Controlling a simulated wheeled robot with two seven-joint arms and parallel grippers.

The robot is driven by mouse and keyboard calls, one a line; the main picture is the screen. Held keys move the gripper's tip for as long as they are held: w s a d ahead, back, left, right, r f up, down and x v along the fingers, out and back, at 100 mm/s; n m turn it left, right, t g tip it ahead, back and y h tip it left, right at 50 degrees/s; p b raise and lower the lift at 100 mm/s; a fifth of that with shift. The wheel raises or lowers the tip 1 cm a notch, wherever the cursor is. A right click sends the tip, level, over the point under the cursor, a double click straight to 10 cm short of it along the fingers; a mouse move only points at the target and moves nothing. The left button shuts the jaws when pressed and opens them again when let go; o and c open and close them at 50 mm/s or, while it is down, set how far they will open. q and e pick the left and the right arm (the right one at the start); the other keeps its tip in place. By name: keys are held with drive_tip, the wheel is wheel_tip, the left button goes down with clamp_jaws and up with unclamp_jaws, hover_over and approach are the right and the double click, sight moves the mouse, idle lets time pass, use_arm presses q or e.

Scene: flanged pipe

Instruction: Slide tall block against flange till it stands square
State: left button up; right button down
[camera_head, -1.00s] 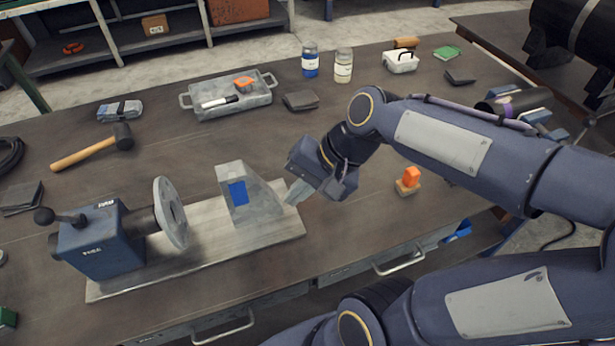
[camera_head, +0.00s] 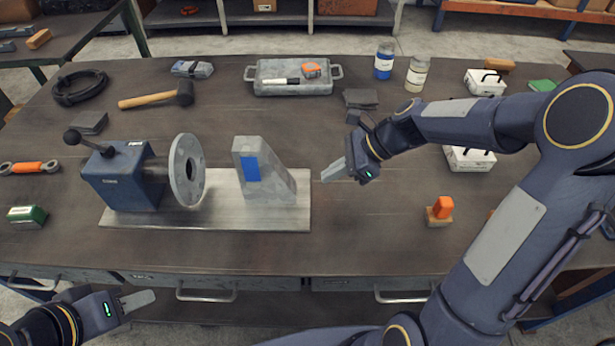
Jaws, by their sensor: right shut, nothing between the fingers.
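The tall block (camera_head: 277,182) is a grey wedge shape with a blue patch. It stands on a pale metal plate (camera_head: 225,216), right of the round flange (camera_head: 187,172), with a visible gap between them. The flange is on the end of a pipe held in a blue vise (camera_head: 118,180). I cannot tell whether the block's face is square to the flange. My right gripper (camera_head: 326,173) is shut and empty, just right of the plate and apart from the block. My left gripper (camera_head: 150,298) is at the lower left, in front of the bench, away from the block; its finger opening is unclear.
A grey tray (camera_head: 292,89) with a marker stands behind the block. A hammer (camera_head: 155,99) lies behind the vise. Two jars (camera_head: 416,74) stand at the back. An orange-topped small block (camera_head: 441,210) sits at the right.

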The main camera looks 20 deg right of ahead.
sight(256, 178)
drive_tip(key=a, duration=0.2)
drive_tip(key=w+a+f, duration=0.1)
drive_tip(key=a, duration=0.2)
drive_tip(key=shift+w+a+f+p, duration=0.3)
drive_tip(key=shift+f+p, duration=0.05)
drive_tip(key=shift+f, duration=0.05)
drive_tip(key=w+a+p, duration=0.1)
drive_tip(key=a, duration=0.2)
drive_tip(key=w+a+p, duration=0.1)
drive_tip(key=a, duration=0.2)
drive_tip(key=w+a, duration=0.1)
drive_tip(key=a, duration=0.3)
drive_tip(key=shift+r+p, duration=0.15)
drive_tip(key=shift+p, duration=0.25)
drive_tip(key=shift+a, duration=0.45)
drive_tip(key=shift+d, duration=0.1)
